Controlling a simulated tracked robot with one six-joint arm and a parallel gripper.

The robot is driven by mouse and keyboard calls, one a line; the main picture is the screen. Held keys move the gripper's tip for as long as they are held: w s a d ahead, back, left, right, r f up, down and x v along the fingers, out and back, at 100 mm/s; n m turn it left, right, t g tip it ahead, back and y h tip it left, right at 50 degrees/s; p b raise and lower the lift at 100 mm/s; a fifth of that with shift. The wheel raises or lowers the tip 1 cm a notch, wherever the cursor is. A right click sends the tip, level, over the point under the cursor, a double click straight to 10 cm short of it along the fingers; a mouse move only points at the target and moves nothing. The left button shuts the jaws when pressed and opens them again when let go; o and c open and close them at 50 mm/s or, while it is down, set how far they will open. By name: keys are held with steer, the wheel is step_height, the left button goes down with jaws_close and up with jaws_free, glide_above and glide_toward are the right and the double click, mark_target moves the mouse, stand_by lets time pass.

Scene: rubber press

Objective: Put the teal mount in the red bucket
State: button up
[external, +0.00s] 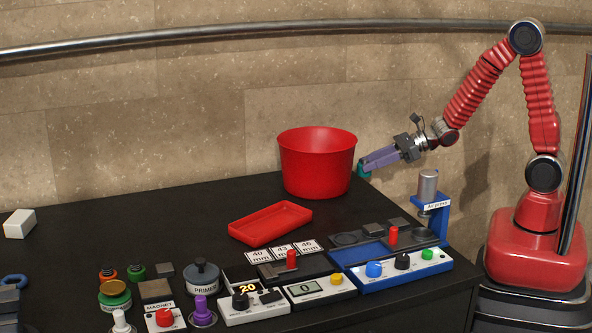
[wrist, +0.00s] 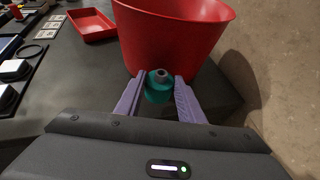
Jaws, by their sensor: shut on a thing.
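The teal mount (wrist: 158,90) is a short teal cylinder with a grey top, held between the purple fingers of my gripper (wrist: 160,98) in the wrist view. In the external view, a small teal part of the mount (external: 364,171) shows at the tips of my gripper (external: 366,166), just right of the bucket. The red bucket (external: 318,165) stands upright on the black table. In the wrist view the bucket (wrist: 170,40) is directly beyond the mount, and its inside bottom is hidden. The mount is outside the bucket, below its rim level. Whether it touches the wall I cannot tell.
A red tray (external: 270,223) lies in front of the bucket. The blue air press (external: 432,210) stands at the table's right edge. Control boxes, number cards and a primer pot (external: 202,278) fill the front.

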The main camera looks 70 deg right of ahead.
steer(key=d+f+m+h, duration=0.1)
steer(key=d+m+h, duration=0.1)
steer(key=d, duration=0.4)
steer(key=shift+w+t, duration=0.4)
steer(key=shift+w, duration=0.05)
step_height(320, 180, up, 18)
steer(key=w+a+r+n+g+y, duration=0.1)
steer(key=w+a+r+n+y, duration=0.15)
steer(key=w+a, duration=0.85)
steer(key=w+a+r+n+g+y, duration=0.1)
steer(key=w+a, duration=0.2)
steer(key=a, duration=0.5)
steer(key=w+a+n+g+y, duration=0.1)
steer(key=w+a, duration=0.2)
steer(key=a, duration=0.5)
steer(key=a+f+n+g+y, duration=0.2)
steer(key=a+f+n+y, duration=0.1)
steer(key=a, duration=2.9)
step_height(320, 180, down, 11)
steer(key=shift+s+d, duration=0.25)
steer(key=shift+s, duration=0.15)
